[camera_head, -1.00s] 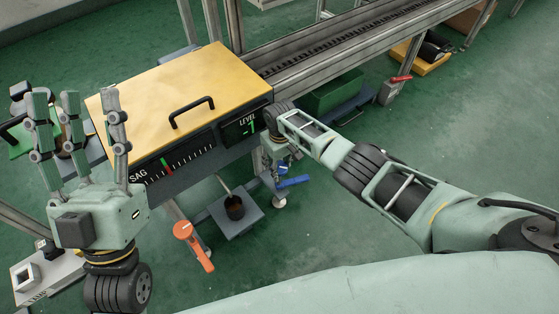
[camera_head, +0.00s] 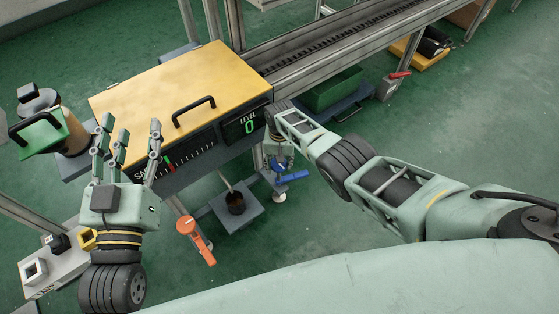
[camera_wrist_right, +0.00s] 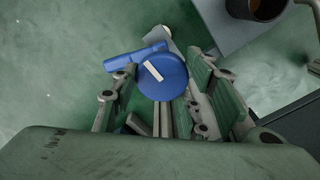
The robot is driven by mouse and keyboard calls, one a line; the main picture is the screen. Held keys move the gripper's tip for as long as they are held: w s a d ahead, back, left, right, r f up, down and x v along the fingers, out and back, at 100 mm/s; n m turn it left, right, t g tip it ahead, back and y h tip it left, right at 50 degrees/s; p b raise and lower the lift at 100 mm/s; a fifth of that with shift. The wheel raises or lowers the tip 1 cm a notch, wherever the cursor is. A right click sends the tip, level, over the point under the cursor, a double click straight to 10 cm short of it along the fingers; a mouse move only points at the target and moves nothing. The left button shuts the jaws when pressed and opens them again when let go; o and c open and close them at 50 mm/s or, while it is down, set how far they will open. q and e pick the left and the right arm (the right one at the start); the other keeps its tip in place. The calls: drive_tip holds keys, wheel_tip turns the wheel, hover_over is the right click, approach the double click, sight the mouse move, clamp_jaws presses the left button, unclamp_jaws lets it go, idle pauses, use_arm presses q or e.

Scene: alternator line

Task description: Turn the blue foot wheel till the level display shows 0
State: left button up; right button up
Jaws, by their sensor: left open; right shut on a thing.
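The level display (camera_head: 247,126) on the front of the yellow-topped box (camera_head: 180,85) reads 0 in green digits. The blue foot wheel (camera_head: 291,177) is low under the box's right end. It also shows in the right wrist view (camera_wrist_right: 160,78), with a white mark on its round hub and a handle pointing left. My right gripper (camera_head: 279,163) reaches down to the wheel and is shut on it; in the right wrist view its fingers sit around the hub. My left gripper (camera_head: 128,140) is open and empty, in front of the box's left end, covering part of the sag scale.
An orange handle (camera_head: 195,240) stands at the front left foot. A dark cup (camera_head: 236,203) sits on a low plate between the feet. A conveyor (camera_head: 340,50) runs behind to the right.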

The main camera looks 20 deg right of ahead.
drive_tip(key=shift+d, duration=0.35)
drive_tip(key=o, duration=1)
drive_tip(key=shift+o, duration=0.5)
drive_tip(key=shift+a, duration=0.15)
drive_tip(key=shift+a+r, duration=0.1)
drive_tip(key=shift+r, duration=0.75)
wheel_tip(320, 180, up, 10)
drive_tip(key=shift+r, duration=0.15)
